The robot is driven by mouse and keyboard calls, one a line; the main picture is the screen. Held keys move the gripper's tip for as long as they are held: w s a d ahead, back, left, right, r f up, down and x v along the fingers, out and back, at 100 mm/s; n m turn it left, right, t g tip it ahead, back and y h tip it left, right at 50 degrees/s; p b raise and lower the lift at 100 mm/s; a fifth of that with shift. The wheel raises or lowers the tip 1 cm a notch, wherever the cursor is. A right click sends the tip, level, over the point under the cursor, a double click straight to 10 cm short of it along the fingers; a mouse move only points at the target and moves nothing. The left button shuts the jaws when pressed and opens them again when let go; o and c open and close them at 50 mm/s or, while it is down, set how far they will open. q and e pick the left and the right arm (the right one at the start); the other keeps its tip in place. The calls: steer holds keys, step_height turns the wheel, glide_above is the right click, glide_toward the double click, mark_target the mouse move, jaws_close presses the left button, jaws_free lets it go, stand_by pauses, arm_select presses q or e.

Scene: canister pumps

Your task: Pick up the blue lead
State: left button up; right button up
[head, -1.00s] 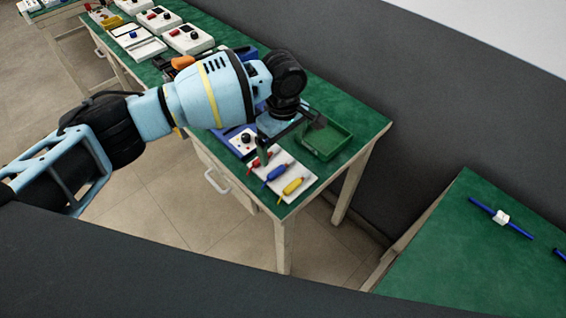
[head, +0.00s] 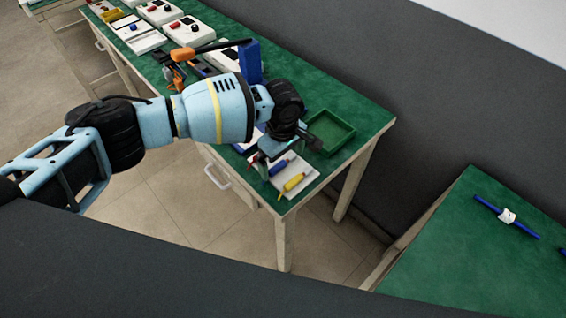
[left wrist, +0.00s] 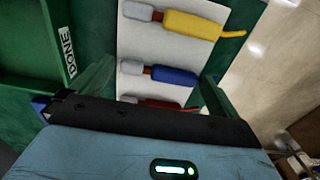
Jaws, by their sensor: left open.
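The blue lead (head: 278,168) lies on a white board (head: 307,184), beside the yellow lead (head: 292,183). In the left wrist view the blue lead (left wrist: 175,76) lies crosswise between the fingers, its grey end to the left. The yellow lead (left wrist: 193,25) is farther off, and a red lead (left wrist: 165,103) is partly hidden by the gripper body. My left gripper (head: 274,152) is over the board, open, its fingers on either side of the blue lead in the left wrist view (left wrist: 155,87). Whether it touches the lead cannot be told. My right gripper is not in view.
A green tray (head: 346,145) stands beside the board; a DONE label (left wrist: 68,52) shows on it. White meters (head: 188,31) and tools fill the bench's far end. A second green table (head: 470,265) at right holds a blue rod with a white block (head: 507,216).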

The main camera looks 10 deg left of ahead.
mark_target(283, 163)
arm_select(q)
steer(key=c, duration=0.8)
steer(key=shift+r, duration=0.15)
step_height(283, 163, up, 10)
steer(key=p, duration=0.1)
steer(key=shift+s, duration=0.1)
